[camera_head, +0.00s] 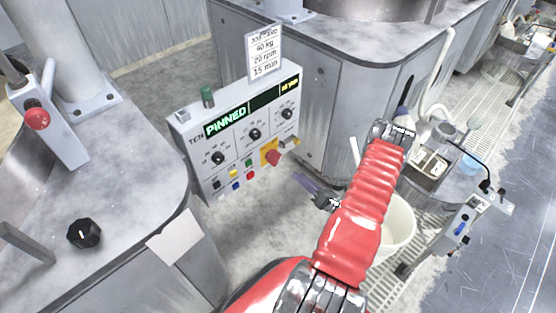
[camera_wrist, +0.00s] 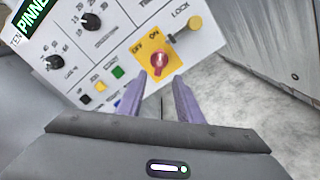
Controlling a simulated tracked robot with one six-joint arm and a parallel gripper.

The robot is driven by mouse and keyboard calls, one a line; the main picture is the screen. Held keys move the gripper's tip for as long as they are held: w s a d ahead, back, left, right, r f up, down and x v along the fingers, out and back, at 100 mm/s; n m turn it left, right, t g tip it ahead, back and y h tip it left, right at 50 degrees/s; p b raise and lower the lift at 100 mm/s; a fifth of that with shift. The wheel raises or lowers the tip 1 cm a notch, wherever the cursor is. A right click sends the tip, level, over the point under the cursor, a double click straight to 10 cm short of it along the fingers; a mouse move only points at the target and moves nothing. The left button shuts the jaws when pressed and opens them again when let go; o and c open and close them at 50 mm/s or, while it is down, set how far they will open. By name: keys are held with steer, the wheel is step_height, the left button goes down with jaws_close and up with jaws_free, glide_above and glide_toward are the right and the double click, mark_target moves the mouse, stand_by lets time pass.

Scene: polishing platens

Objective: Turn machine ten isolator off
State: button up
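The machine ten control panel (camera_head: 240,175) is a pale sloped box with a lit display reading PINNED and "TEN" at its left. The isolator (camera_head: 270,157) is a red rotary handle on a yellow plate at the panel's lower right. In the wrist view the red handle (camera_wrist: 159,59) shows with OFF and ON printed above it; which mark it points to is unclear. My gripper (camera_wrist: 158,88) is open and empty, its purple fingers pointing at the isolator, one on each side below it, apparently not touching. In the head view my gripper (camera_head: 312,186) is right of and below the isolator.
A yellow knob (camera_wrist: 195,23) marked LOCK is beside the isolator. Black dials (camera_head: 254,134) and coloured buttons (camera_head: 237,185) are left of it. A white bucket (camera_head: 398,228) stands behind my arm.

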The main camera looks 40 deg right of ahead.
mark_target(279, 160)
steer(key=shift+w, duration=0.15)
steer(key=w, duration=1.3)
steer(key=shift+w+a, duration=0.25)
steer(key=shift+w, duration=0.05)
steer(key=shift+c, duration=0.4)
jaws_close()
